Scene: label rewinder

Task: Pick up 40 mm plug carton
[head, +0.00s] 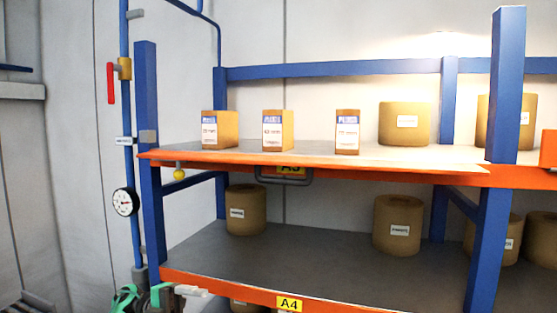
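Three brown cartons with blue-and-white labels stand upright on the upper shelf: a left carton (220,130), a middle carton (278,131) and a right carton (347,132). Their size print is too small to read, so I cannot tell which is the 40 mm plug carton. What looks like my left gripper (192,291) shows at the bottom left edge, below and in front of the cartons and well apart from them. It is partly cut off, and its finger opening cannot be made out. My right gripper is out of view.
The upper shelf has an orange front beam (400,166) and a blue right post (503,90). A brown roll (404,125) stands right of the cartons. The lower shelf (300,258) holds several rolls. A pipe with a gauge (125,202) runs along the left post.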

